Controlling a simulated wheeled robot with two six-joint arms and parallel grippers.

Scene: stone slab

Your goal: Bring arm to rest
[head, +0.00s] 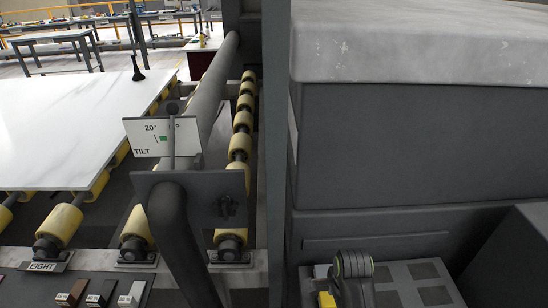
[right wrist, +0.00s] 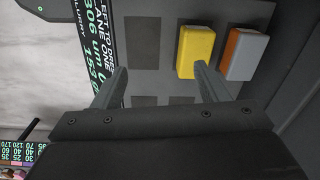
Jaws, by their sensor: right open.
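My right gripper (right wrist: 160,80) is open in the right wrist view, its two fingers apart with nothing between them. It is over a grey panel (right wrist: 150,65) with dark square patches. A yellow block (right wrist: 197,52) and an orange and grey block (right wrist: 245,54) are on the panel, just beyond and beside the right finger; I cannot tell whether the finger touches the yellow one. My left gripper is not in view.
A white slab (head: 70,125) lies on yellow rollers (head: 60,225) at left. A tilt gauge sign (head: 150,138) and a dark post stand mid-view. A large grey machine housing (head: 390,140) rises behind the panel. Small blocks (head: 100,291) sit at bottom left.

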